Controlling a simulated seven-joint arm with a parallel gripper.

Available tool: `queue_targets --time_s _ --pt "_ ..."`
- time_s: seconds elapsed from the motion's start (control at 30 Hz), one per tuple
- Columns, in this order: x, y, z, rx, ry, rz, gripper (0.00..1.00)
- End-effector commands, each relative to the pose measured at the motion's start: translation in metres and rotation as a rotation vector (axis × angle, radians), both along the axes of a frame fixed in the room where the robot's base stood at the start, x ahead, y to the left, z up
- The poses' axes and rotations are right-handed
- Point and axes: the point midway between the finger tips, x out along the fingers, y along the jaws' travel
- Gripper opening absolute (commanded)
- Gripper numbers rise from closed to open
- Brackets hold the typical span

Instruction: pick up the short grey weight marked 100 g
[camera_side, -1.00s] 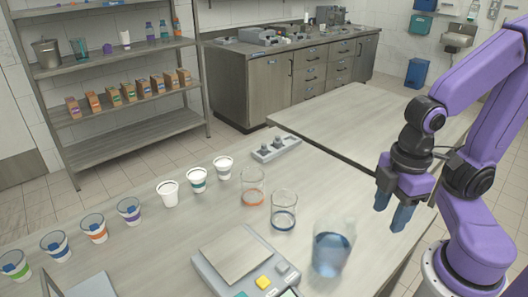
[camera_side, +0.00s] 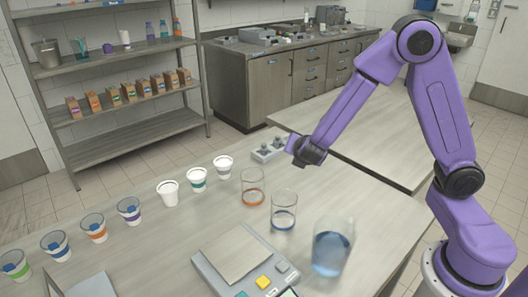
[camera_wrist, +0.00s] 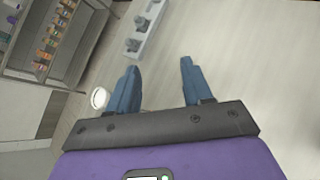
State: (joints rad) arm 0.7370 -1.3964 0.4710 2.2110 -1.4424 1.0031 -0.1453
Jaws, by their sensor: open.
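The weights stand in a pale grey holder (camera_side: 258,157) near the back edge of the table, just beyond the cups. The wrist view also shows the holder (camera_wrist: 151,31), at upper left of centre, with small grey weights (camera_wrist: 140,22) in it. Their markings are too small to read, so I cannot tell which is 100 g. My gripper (camera_wrist: 158,65) is open and empty, its blue fingers apart. The holder lies ahead of the fingers, nearer the left one. In the side view my wrist is just right of the holder, and the fingers are not clearly visible.
Cups stand in a row, including a white cup (camera_side: 168,193). An orange-banded beaker (camera_side: 253,190), a blue-banded beaker (camera_side: 284,212), a jug of blue liquid (camera_side: 331,249) and a scale (camera_side: 232,252) stand nearer. The right-hand table (camera_side: 375,125) is bare.

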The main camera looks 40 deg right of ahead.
Motion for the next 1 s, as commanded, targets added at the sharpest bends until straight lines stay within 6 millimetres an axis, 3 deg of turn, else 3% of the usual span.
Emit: queue_targets --time_s 0.1,0.3,0.63,1.0 --pt "0.037 -0.005 -0.018 -0.142 0.018 0.132 0.5" --pt "0.08 -0.006 -0.049 -0.309 0.05 0.336 0.5" --pt "0.106 -0.007 -0.072 -0.387 0.068 0.452 0.5" --pt "0.156 -0.034 -0.095 -0.385 0.067 0.45 0.5"
